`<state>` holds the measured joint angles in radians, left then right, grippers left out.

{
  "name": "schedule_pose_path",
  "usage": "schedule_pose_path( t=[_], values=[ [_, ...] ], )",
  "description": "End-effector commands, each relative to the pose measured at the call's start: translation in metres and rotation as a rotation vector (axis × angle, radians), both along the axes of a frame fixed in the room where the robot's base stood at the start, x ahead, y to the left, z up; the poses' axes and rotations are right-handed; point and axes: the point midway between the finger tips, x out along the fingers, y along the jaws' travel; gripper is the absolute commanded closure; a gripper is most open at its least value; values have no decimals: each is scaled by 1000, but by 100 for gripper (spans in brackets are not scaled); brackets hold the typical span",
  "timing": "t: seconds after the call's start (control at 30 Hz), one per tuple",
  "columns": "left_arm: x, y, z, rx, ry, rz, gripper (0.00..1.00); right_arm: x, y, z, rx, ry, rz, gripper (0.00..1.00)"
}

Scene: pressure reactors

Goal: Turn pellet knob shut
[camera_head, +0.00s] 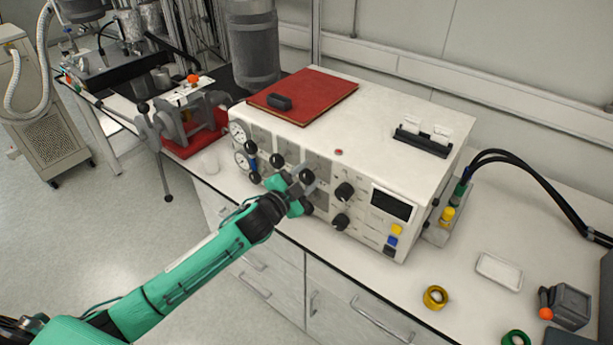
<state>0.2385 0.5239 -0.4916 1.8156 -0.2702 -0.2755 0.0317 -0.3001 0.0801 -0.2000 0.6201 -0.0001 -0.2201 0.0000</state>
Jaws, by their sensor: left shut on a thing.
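A white control box (413,195) stands on the bench, with gauges, several black knobs and a small dark display on its front panel. My left gripper (303,186) is at the middle of this panel, shut on a round black knob (307,176). The gripper hides part of the panel around it. Other black knobs sit to the left, such as one at the upper left (277,160), and two larger knobs (344,192) are to the right. I cannot read the labels, so I cannot tell which knob is the pellet knob. My right gripper is not in view.
A red folder (320,92) lies on top of the box. A yellow tape roll (435,297), a white tray (499,270) and a grey device with an orange knob (566,306) are on the bench at right. A red-based clamp stand (190,143) is at left.

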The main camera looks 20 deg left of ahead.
Motion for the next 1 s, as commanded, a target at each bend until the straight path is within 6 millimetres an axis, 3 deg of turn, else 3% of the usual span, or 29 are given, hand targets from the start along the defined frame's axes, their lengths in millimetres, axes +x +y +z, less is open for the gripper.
schedule_pose_path(
  t=[0.03, 0.13, 0.53, 1.0],
  values=[
    [0, 0, 1, 1, -3, -1, 57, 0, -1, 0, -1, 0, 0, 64],
    [0, 0, 1, 0, -2, 0, 39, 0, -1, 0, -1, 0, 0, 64],
    [-7, 3, -2, 0, 1, 1, 39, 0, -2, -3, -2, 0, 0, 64],
    [-84, 30, -3, 1, 0, -1, 39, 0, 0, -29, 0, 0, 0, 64]
  ],
)
